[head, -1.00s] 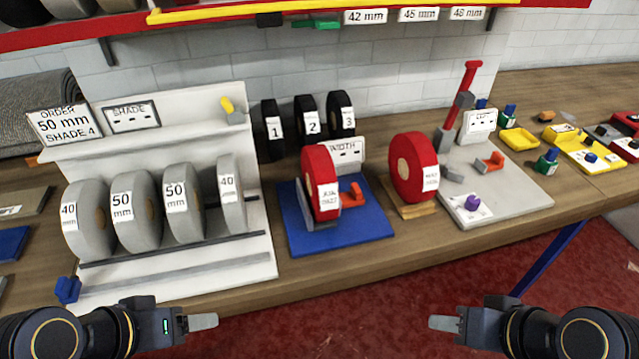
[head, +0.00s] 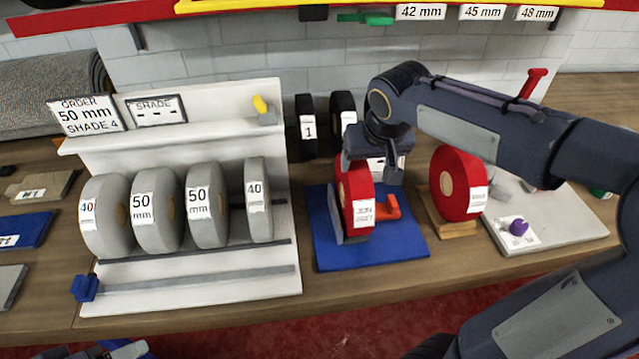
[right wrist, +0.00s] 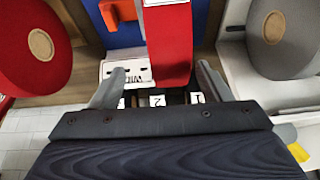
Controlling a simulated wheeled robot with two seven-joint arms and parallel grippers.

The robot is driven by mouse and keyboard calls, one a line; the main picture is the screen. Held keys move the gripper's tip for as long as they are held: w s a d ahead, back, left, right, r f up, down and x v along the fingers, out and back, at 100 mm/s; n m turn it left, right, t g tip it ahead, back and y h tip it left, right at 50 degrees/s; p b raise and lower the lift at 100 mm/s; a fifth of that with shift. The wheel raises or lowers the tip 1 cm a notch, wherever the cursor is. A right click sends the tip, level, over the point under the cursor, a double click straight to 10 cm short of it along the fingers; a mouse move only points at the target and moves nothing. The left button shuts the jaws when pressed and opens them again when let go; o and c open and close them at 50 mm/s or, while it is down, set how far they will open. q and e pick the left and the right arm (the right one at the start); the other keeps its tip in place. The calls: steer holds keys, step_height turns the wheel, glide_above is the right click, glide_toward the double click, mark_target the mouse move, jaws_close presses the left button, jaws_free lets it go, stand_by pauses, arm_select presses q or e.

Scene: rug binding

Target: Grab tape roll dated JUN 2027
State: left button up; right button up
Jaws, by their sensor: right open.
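The red tape roll with a white label reading JUN 2027 (head: 352,190) stands upright on a blue base (head: 400,245). My right gripper (head: 369,168) is over the top of this roll, open, with one finger on each side. In the right wrist view the roll (right wrist: 168,45) lies between the two spread fingers (right wrist: 160,72), with gaps on both sides. A second red roll (head: 455,180) stands on a wooden stand to the right; its label is too small to read.
A white rack (head: 190,285) with several grey rolls marked 40 and 50 mm stands at left. Black numbered rolls (head: 306,120) stand behind, near the wall. An orange piece (head: 385,207) sits beside the red roll. A grey board (head: 560,225) is at right.

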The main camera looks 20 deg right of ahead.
steer(key=shift+w+a, duration=0.2)
steer(key=shift+w, duration=0.35)
steer(key=shift+w+a+f, duration=0.1)
steer(key=shift+w+f, duration=0.05)
steer(key=shift+w, duration=0.15)
steer(key=x, duration=0.5)
steer(key=p+x, duration=0.1)
steer(key=x, duration=0.1)
steer(key=shift+s+a+f, duration=0.15)
steer(key=shift+a+f, duration=0.05)
steer(key=shift+f, duration=0.1)
steer(key=shift+r, duration=0.1)
jaws_close()
